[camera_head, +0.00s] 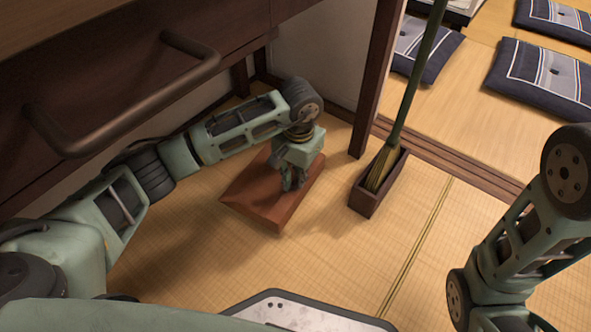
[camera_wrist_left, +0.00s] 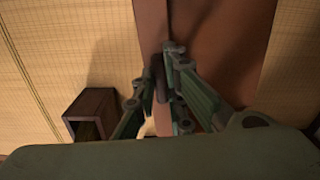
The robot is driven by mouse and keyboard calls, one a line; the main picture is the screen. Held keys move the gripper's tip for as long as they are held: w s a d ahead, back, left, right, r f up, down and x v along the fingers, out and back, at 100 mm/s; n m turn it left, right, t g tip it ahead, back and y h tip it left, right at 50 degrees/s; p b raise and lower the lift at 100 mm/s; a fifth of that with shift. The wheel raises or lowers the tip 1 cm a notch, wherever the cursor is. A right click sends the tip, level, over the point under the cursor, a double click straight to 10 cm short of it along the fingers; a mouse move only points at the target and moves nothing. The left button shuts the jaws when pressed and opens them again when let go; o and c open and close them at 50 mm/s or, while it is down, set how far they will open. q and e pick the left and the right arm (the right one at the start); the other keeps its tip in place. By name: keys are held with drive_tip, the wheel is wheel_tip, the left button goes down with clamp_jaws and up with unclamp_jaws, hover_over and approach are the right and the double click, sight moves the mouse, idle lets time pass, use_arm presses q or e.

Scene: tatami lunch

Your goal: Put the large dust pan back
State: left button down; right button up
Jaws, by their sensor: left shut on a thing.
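The large dust pan (camera_head: 261,207) is a flat reddish-brown pan on or just above the tatami, below the dark wooden cabinet; I cannot tell if it touches the floor. My left gripper (camera_head: 289,183) is over the pan and shut on it, hiding part of it. In the left wrist view the pan (camera_wrist_left: 222,45) fills the upper middle, and the gripper fingers (camera_wrist_left: 165,88) close around a dark narrow part of it, likely its handle. My right arm shows at the right edge, but its gripper is out of view.
A dark wooden box (camera_head: 367,200) holds an upright broom (camera_head: 416,75) to the right of the pan; the box also shows in the left wrist view (camera_wrist_left: 91,104). A wooden post (camera_head: 377,85) stands behind. Cushions (camera_head: 543,72) lie at the back right. Tatami in front is clear.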

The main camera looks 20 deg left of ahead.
sight(297, 189)
use_arm(q)
drive_tip(key=shift+a+f+b, duration=0.1)
drive_tip(key=shift+f+b, duration=2)
drive_tip(key=shift+f, duration=1.7)
drive_tip(key=c, duration=1.7)
unclamp_jaws()
drive_tip(key=shift+r, duration=0.1)
wheel_tip(297, 189, up, 12)
drive_tip(key=shift+f, duration=0.2)
drive_tip(key=shift+r, duration=0.15)
drive_tip(key=shift+d, duration=0.2)
